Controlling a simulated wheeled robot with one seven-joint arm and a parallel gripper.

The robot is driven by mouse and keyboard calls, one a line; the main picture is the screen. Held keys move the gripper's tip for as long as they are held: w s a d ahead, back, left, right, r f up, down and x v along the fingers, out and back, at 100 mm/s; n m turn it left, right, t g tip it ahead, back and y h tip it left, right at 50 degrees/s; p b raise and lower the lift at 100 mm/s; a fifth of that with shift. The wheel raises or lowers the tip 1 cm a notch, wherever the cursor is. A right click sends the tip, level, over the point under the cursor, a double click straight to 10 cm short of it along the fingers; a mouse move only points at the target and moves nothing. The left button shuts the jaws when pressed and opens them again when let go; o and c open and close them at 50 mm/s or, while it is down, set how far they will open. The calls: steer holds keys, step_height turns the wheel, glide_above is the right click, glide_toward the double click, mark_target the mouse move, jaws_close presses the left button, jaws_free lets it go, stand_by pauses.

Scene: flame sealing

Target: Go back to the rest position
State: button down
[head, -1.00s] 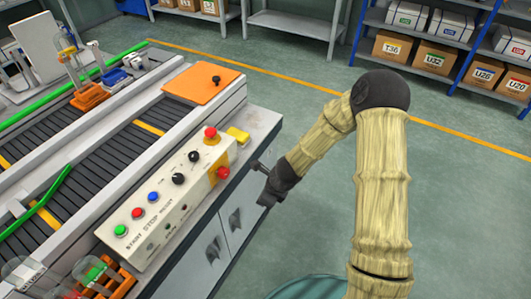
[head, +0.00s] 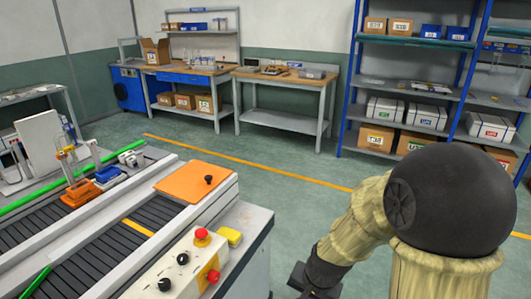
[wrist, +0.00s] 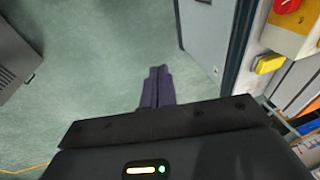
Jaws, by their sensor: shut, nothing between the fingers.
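My gripper (wrist: 157,88) shows in the wrist view with its two dark fingers together and nothing between them. It points down over the green floor, beside the machine's grey cabinet. In the head view the dark wrist end of my arm is at the bottom edge, right of the machine, and the fingertips are out of frame there.
The conveyor machine (head: 215,205) fills the left, with a control panel (head: 160,279), a red emergency button (head: 201,236) and a yellow block (head: 229,236). Shelves (head: 417,42) and workbenches (head: 286,83) stand at the back. Open floor (head: 290,173) lies between.

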steer(key=s+d+r+n+h, duration=0.1)
steer(key=s+d+r+n, duration=0.4)
steer(key=s+n, duration=0.1)
steer(key=w+p+v, duration=0.2)
steer(key=p+v, duration=0.9)
steer(key=p, duration=0.1)
steer(key=shift+w+r, duration=0.2)
steer(key=shift+r, duration=0.3)
